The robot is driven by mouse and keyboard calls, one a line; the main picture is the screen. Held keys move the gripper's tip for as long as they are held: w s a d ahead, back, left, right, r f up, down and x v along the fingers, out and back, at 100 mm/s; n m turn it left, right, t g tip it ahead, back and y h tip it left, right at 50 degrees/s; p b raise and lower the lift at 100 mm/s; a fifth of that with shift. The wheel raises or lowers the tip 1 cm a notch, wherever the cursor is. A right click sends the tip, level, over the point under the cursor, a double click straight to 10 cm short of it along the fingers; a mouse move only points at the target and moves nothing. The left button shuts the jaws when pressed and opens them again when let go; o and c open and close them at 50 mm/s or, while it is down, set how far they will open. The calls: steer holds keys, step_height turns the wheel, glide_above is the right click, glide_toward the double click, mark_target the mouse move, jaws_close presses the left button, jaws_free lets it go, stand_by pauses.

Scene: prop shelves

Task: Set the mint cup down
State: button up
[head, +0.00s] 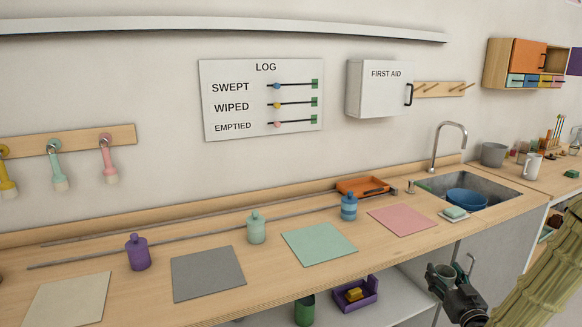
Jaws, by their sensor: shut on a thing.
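The dark gripper body hides the cup's lower part. A mint mat (318,244) lies bare on the wooden counter (290,285), to the left of and behind the cup.
Grey (208,273), pink (402,220) and cream (68,300) mats lie bare on the counter. Purple (137,253), mint (256,229) and blue (349,207) bottles stand along the back. A sink (500,186) with a blue bowl is at right.

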steer(key=a+f, duration=0.7)
steer(key=a, duration=0.5)
steer(key=a+f, duration=0.7)
steer(key=a, duration=0.5)
steer(key=s+r, duration=0.3)
steer(key=s, duration=0.3)
steer(key=s+f, duration=0.6)
steer(key=f, duration=0.2)
steer(key=shift+a+y+p, duration=0.2)
steer(key=shift+y+p, duration=0.1)
steer(key=shift+p, duration=0.05)
